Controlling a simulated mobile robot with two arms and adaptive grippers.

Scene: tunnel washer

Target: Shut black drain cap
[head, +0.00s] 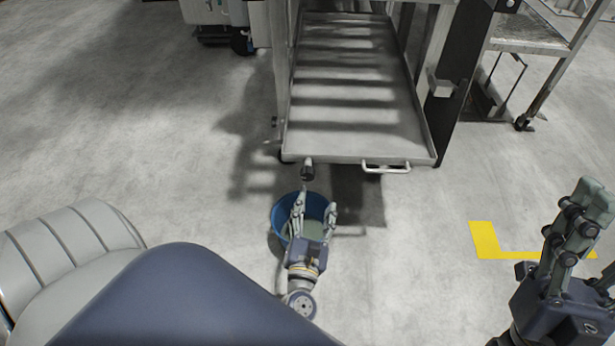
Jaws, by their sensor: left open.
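The black drain cap (307,174) shows as a small dark piece at the end of a short drain stub, at the front left of the metal tray (355,152). Whether it is open or shut is too small to tell. My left gripper (315,203) is open, with its fingers pointing toward the tray. It shows just below the cap in the picture, apart from it, with nothing seen between its fingers. My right gripper (583,203) is at the far right, away from the tray; its fingers overlap from this angle.
A blue bucket (277,211) with greyish liquid stands on the floor below the drain, partly hidden by my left gripper. The tray has a front handle (386,168). A metal rack (528,47) stands at the upper right. Yellow floor tape (484,240) marks open floor at right.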

